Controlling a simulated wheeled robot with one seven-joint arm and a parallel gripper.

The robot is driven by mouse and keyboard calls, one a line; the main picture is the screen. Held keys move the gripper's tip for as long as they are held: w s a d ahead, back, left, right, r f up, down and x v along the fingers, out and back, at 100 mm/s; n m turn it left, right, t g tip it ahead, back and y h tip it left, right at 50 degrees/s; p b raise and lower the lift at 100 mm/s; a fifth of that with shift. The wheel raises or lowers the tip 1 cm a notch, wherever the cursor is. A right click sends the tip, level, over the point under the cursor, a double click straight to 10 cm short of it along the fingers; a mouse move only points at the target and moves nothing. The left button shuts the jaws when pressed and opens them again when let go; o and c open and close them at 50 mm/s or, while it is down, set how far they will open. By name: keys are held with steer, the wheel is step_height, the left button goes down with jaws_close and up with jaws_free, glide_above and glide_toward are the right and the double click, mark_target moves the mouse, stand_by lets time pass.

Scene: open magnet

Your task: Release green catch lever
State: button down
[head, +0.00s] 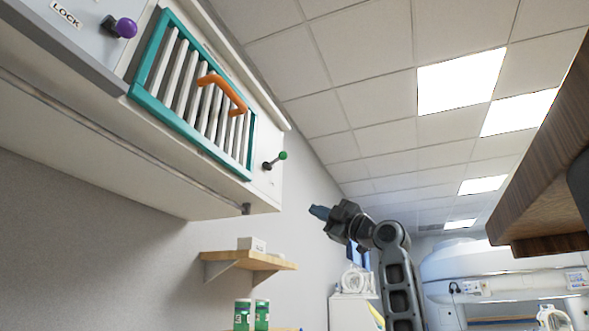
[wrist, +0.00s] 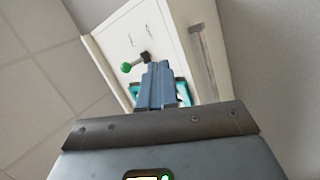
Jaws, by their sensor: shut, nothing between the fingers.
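The green catch lever (head: 276,160) sticks out from the right end of a white wall cabinet, a short dark stem with a green knob. In the wrist view the green knob (wrist: 126,67) shows just left of my fingertips, its dark stem running to a pivot on the white panel. My gripper (head: 318,212) is below and right of the lever in the head view, apart from it. In the wrist view my blue fingers (wrist: 156,72) are together and empty, pointing toward the panel by the lever's pivot. Whether they touch the lever cannot be told there.
The cabinet front has a teal-framed slatted panel (head: 136,91) with an orange handle (head: 222,92). A purple knob (head: 126,28) sits by a LOCK label. A wooden shelf (head: 225,258) is below. A brown wooden overhang (head: 545,190) is at right. Space around my gripper looks open.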

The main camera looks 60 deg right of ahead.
steer(key=s+a+r+n+y, duration=0.25)
steer(key=s+r+n, duration=0.2)
steer(key=r, duration=0.55)
steer(key=p, duration=0.6)
glide_toward(286, 156)
steer(key=shift+m, duration=0.45)
steer(key=shift+x, duration=3.45)
steer(key=shift+d+f, duration=0.1)
